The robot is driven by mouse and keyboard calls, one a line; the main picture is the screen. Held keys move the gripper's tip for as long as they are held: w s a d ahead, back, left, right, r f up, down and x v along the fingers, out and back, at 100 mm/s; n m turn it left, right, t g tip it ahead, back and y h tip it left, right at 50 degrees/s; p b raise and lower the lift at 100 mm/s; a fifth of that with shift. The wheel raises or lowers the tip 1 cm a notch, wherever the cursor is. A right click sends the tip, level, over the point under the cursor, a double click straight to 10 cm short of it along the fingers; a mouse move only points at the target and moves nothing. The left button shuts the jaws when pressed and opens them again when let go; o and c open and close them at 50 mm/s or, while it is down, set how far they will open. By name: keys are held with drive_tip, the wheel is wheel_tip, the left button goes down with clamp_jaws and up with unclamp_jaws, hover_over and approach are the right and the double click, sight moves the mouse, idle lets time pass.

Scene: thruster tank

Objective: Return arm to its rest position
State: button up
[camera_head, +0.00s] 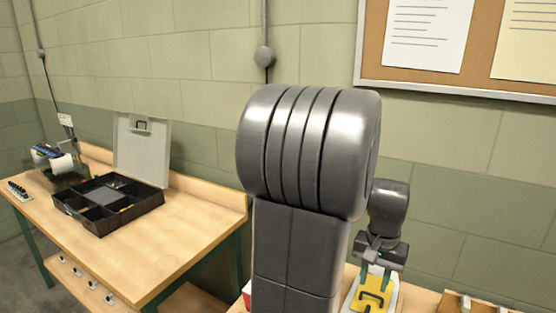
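My arm rises large in the middle of the head view and hides much of the bench behind it. My gripper (376,276) points down at the lower right, its two greenish fingers apart with a gap between them. Just below or in front of it is a yellow piece with a black handle (371,299), on a white tray or housing (351,297). I cannot tell whether the fingertips touch the yellow piece.
A wooden bench (150,255) at the left holds an open black compartment case (100,222) with its grey lid (141,150) raised. A wooden holder (468,303) stands at lower right. The wall behind carries a corkboard (480,40).

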sight(367, 312)
wheel_tip(367, 312, down, 10)
drive_tip(key=shift+f, duration=0.2)
idle(0.5)
